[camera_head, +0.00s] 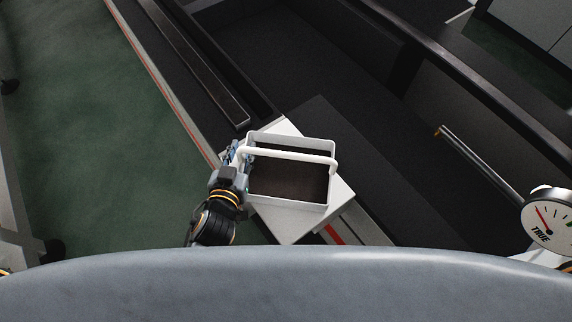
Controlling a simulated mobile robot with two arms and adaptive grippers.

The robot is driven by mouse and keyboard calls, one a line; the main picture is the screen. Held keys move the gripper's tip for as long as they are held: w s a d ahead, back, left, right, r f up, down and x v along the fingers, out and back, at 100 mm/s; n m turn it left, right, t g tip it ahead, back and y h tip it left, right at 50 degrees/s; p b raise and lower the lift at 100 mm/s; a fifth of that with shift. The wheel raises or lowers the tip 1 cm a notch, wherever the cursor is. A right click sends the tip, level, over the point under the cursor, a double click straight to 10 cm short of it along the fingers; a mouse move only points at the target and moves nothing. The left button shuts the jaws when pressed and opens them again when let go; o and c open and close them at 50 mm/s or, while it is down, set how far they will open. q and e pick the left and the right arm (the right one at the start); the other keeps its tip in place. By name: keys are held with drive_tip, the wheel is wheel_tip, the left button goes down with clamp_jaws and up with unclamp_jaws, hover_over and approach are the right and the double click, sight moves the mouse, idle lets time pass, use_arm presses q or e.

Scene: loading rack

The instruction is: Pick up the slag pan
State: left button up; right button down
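The slag pan (287,207) is a white open box with a thick white handle (290,155) across its top and dark brown material inside. It stands on a white block (345,199) in the middle of the head view. My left gripper (236,158) is at the pan's left side, by the left end of the handle. Its fingers are partly hidden against the pan, so I cannot tell whether they are closed on it. My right gripper does not show.
A dark rack with long rails (195,62) runs behind the block. A round gauge (546,217) and a metal rod (478,160) are at the right. Green floor (95,130) lies open at the left. My own grey body fills the bottom.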

use_arm(q)
drive_tip(key=shift+x, duration=1.15)
drive_tip(key=shift+s, duration=0.1)
clamp_jaws()
drive_tip(key=shift+d+r, duration=0.1)
